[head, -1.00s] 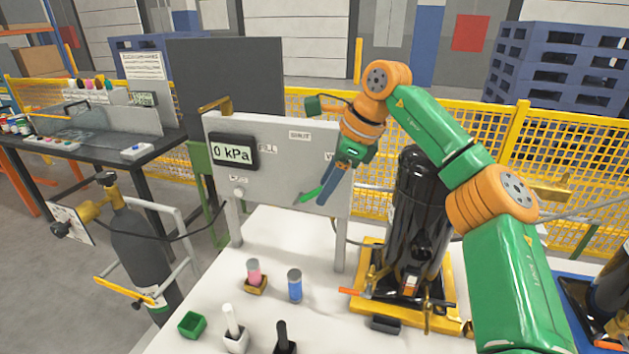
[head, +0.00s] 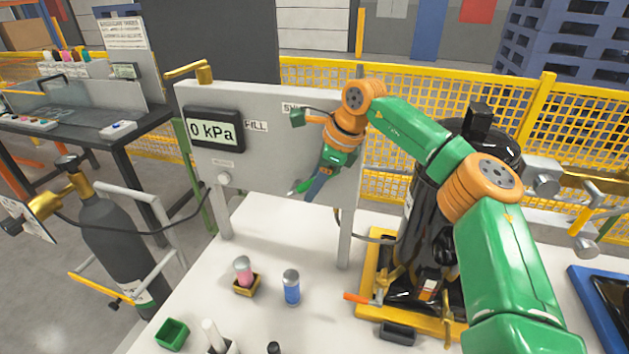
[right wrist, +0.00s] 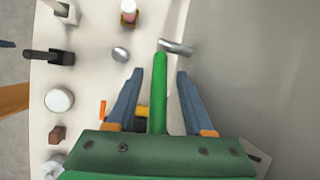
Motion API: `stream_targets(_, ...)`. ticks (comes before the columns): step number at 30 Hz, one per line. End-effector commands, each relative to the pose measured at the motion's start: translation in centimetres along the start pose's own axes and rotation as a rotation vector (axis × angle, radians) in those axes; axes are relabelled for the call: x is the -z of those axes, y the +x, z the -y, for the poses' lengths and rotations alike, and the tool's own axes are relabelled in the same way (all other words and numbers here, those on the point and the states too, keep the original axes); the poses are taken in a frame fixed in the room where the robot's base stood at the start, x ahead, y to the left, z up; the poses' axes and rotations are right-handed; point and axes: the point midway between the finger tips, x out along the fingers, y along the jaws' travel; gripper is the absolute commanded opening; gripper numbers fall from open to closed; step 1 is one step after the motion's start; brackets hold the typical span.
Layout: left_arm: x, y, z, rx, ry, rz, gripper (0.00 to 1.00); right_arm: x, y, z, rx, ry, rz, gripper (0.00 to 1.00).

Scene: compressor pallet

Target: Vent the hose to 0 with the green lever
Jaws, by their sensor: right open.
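The grey panel (head: 262,172) carries a display (head: 214,130) that reads 0 kPa. The green lever (head: 304,186) shows only in part in the head view, pointing down and left from behind my right gripper (head: 312,190). In the right wrist view the green lever (right wrist: 160,95) runs lengthwise between the two blue-grey fingers of my right gripper (right wrist: 159,72). The fingers are open, one on each side, with gaps to the lever. FILL and part of the SHUT label show; the area right of them is hidden by my arm. My left gripper is not in view.
A black compressor tank (head: 425,235) stands on a yellow pallet (head: 370,270) to the right, near my right arm. A pink cylinder (head: 243,268) and a blue cylinder (head: 291,287) stand on the white table (head: 225,305) before the panel. A grey gas bottle (head: 115,250) stands at left.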

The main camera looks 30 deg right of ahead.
Motion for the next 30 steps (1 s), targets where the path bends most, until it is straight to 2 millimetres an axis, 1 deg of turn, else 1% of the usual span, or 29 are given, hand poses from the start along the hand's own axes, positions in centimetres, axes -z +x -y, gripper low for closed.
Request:
stream_targets(4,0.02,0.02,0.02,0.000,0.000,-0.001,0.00,0.00,0.02,-0.01,0.000,0.000,0.000,0.52)
stream_targets(5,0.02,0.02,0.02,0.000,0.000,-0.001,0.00,0.00,0.02,-0.01,0.000,0.000,0.000,0.49)
stream_targets(6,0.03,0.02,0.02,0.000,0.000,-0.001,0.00,0.00,0.01,-0.01,0.000,0.000,0.000,0.39)
stream_targets(8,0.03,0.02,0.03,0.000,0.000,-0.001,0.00,0.00,0.01,-0.01,0.000,0.000,0.000,0.22)
stream_targets(9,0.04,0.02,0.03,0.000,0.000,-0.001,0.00,0.00,0.00,-0.01,0.000,0.000,0.000,0.12)
stream_targets(10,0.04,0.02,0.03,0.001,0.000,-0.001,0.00,0.00,0.01,-0.01,0.000,0.000,0.000,0.04)
stream_targets(11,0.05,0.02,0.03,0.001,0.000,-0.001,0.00,0.01,0.01,-0.02,-0.001,0.000,0.000,0.00)
stream_targets(30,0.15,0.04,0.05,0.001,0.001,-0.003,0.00,0.06,0.04,-0.03,-0.001,0.000,-0.002,0.00)
